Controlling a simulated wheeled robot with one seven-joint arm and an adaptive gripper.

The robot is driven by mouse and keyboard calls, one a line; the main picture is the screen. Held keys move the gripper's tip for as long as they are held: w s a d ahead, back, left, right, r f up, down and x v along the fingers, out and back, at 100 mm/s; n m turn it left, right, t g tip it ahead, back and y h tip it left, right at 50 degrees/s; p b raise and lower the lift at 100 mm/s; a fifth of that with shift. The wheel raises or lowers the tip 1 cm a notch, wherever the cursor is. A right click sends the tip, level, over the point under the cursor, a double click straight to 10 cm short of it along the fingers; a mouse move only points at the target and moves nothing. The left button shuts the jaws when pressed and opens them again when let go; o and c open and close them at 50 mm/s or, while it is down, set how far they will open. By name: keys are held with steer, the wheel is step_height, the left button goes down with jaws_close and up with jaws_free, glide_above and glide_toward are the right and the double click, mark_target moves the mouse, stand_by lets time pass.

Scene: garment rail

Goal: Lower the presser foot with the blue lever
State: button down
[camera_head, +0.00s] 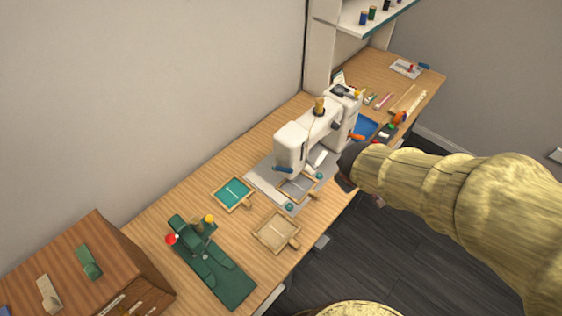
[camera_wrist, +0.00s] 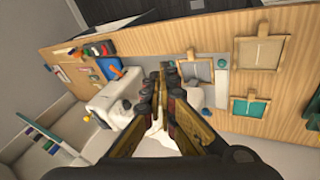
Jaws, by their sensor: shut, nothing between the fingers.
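The white sewing machine (camera_head: 297,145) stands on a grey plate on the wooden table. The blue lever (camera_head: 283,169) sticks out low on the near left end of its head, in the head view. The presser foot is too small to make out. A framed hoop (camera_head: 297,187) lies under the machine's head. My gripper (camera_head: 346,172) is at the table's front edge, right of the machine's head and apart from the lever. In the wrist view my gripper (camera_wrist: 170,75) is shut and empty, in front of the white machine body (camera_wrist: 118,100).
A teal hoop (camera_head: 233,193) and a beige hoop (camera_head: 276,231) lie left and in front of the machine. A green device (camera_head: 205,255) and a wooden box (camera_head: 90,265) stand farther left. A blue tray (camera_head: 364,127) and small tools lie to the right.

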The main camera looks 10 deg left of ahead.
steer(key=w+a+n+y, duration=0.2)
steer(key=a+n+y, duration=0.1)
steer(key=a, duration=0.6)
steer(key=w+a+n+y, duration=0.2)
steer(key=a+n+y, duration=0.2)
steer(key=a, duration=0.5)
steer(key=shift+w+a+f+n+t+y, duration=0.3)
steer(key=shift+w+a+f+n+t, duration=0.1)
steer(key=shift+n, duration=0.1)
steer(key=shift+f, duration=0.1)
steer(key=b, duration=0.5)
glide_above(284, 168)
steer(key=s+a, duration=0.3)
steer(key=a, duration=0.1)
step_height(284, 168, down, 7)
steer(key=d+f, duration=0.1)
steer(key=w+d+f+b, duration=0.1)
steer(key=d, duration=0.1)
steer(key=shift+w+f, duration=0.2)
steer(key=shift+f, duration=0.2)
steer(key=shift+f+b, duration=0.1)
steer(key=shift+b, duration=0.3)
